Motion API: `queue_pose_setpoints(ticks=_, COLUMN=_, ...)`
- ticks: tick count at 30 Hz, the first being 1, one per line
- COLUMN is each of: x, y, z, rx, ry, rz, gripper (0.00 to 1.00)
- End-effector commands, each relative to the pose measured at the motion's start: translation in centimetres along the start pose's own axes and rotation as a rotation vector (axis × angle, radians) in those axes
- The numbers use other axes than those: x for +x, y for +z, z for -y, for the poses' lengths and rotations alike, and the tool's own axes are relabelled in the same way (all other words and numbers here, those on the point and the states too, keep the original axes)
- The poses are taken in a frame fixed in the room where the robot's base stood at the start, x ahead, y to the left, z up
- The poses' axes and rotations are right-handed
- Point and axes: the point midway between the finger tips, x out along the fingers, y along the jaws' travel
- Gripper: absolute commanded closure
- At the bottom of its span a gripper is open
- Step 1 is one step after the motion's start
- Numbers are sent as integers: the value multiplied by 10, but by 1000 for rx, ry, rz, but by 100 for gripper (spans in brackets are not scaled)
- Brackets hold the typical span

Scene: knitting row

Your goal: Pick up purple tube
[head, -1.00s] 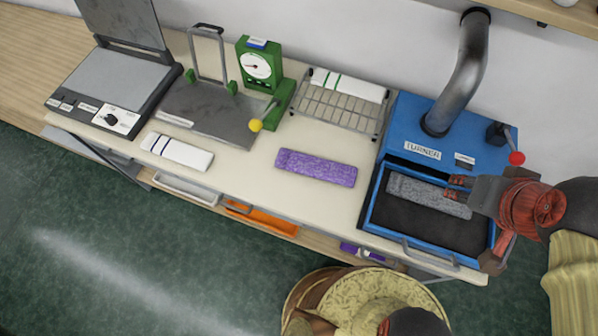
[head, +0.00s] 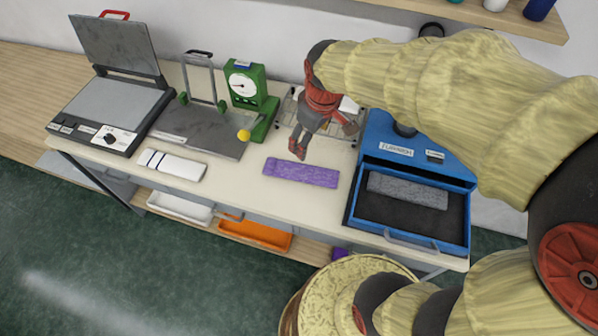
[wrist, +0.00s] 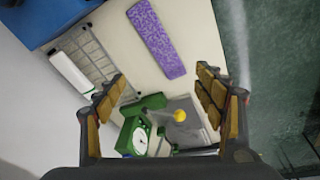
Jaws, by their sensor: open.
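The purple tube (head: 301,172) is a flat, speckled knitted piece lying on the cream worktop, left of the blue turner machine. In the wrist view the purple tube (wrist: 157,39) lies beyond my fingertips, near the top middle. My gripper (head: 299,148) is above the worktop, just behind the purple tube in the head view, and apart from it. In the wrist view my gripper (wrist: 165,88) has its fingers wide apart with nothing between them.
The blue turner (head: 414,235) holds a grey tube (head: 407,189) in its tray. A wire rack (head: 340,130) with a white tube stands behind. A green dial gauge (head: 245,85) with a yellow-knobbed lever and a white striped tube (head: 172,165) are to the left.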

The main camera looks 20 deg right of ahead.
Motion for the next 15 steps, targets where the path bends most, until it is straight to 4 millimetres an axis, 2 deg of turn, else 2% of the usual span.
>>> queue_pose_setpoints(ticks=1, x=20, y=-6, z=-4, rx=-46, ry=-18, rz=29, gripper=26)
queue_pose_setpoints(ticks=6, x=85, y=-23, z=-16, rx=-219, ry=-71, rz=93, gripper=26)
queue_pose_setpoints(ticks=9, x=122, y=-27, z=-19, rx=-311, ry=-104, rz=124, gripper=26)
queue_pose_setpoints(ticks=12, x=153, y=-28, z=-21, rx=-385, ry=-131, rz=144, gripper=26)
queue_pose_setpoints(ticks=15, x=175, y=-28, z=-21, rx=-437, ry=-151, rz=158, gripper=26)
